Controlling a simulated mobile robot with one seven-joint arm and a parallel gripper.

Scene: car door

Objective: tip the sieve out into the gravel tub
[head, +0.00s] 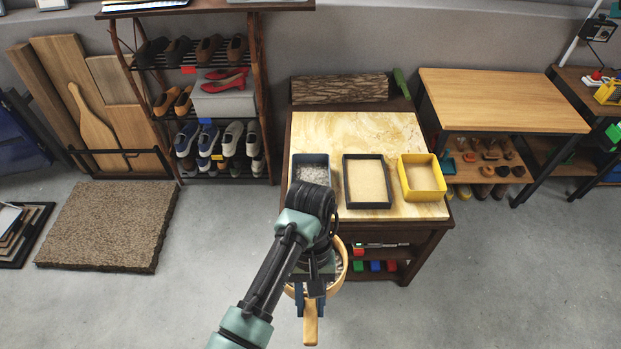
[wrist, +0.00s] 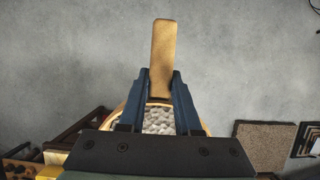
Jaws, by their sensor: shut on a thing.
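The sieve (head: 343,268) has a round light-wood rim and a flat wooden handle (head: 310,327). My gripper (head: 311,308) is shut on the handle, which sticks out past the fingertips in the wrist view (wrist: 162,78). Pale grey gravel (wrist: 159,122) shows inside the sieve. The sieve hangs in front of the table's near edge, partly hidden by my wrist in the head view. The gravel tub (head: 299,158) is blue-grey, holds grey gravel, and stands at the table's left; my arm covers its near part.
A black tub (head: 347,203) and a yellow tub (head: 437,193), both with pale sandy contents, stand right of the gravel tub on the marbled table (head: 345,129). A log (head: 340,89) lies behind. A shoe rack (head: 240,105) stands left. Floor around the sieve is clear.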

